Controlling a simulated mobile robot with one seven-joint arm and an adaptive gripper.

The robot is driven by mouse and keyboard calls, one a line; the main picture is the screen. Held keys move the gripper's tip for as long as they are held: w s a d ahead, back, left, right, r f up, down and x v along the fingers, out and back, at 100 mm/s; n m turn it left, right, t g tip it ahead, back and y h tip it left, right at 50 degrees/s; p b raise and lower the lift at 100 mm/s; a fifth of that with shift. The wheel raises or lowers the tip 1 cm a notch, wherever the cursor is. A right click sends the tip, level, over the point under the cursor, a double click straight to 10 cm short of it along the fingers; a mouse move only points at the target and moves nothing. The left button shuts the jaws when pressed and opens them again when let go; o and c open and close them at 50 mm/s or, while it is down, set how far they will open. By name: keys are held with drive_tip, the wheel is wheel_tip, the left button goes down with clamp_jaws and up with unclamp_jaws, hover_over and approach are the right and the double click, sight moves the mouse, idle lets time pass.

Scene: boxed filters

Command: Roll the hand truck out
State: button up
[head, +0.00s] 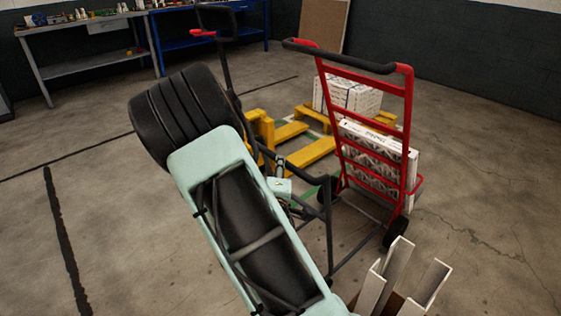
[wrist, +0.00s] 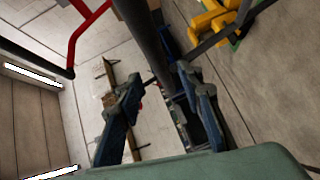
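The hand truck (head: 407,130) stands upright right of centre in the head view, with a red frame, a black handle bar on top and dark wheels. A white box of filters (head: 372,165) rests against its far side, low down. My gripper (wrist: 160,83) shows in the wrist view with its two blue fingers apart. A dark bar (wrist: 150,45) passes near the fingers; I cannot tell whether it lies between them. A red tube with a black handle (wrist: 85,32), apparently the hand truck's, is at the upper left there. In the head view my arm largely hides the gripper.
A yellow pallet truck (head: 262,130) with a dark upright handle stands left of the hand truck. White boxes (head: 345,94) lie behind. White angled profiles (head: 398,270) stick up at the front. Workbenches (head: 95,62) line the back left. The floor at right (head: 480,200) is clear.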

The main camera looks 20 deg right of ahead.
drive_tip(key=x, duration=0.6)
drive_tip(key=shift+w+d+b, duration=0.15)
drive_tip(key=shift+w+b, duration=0.05)
drive_tip(key=shift+b, duration=0.15)
clamp_jaws()
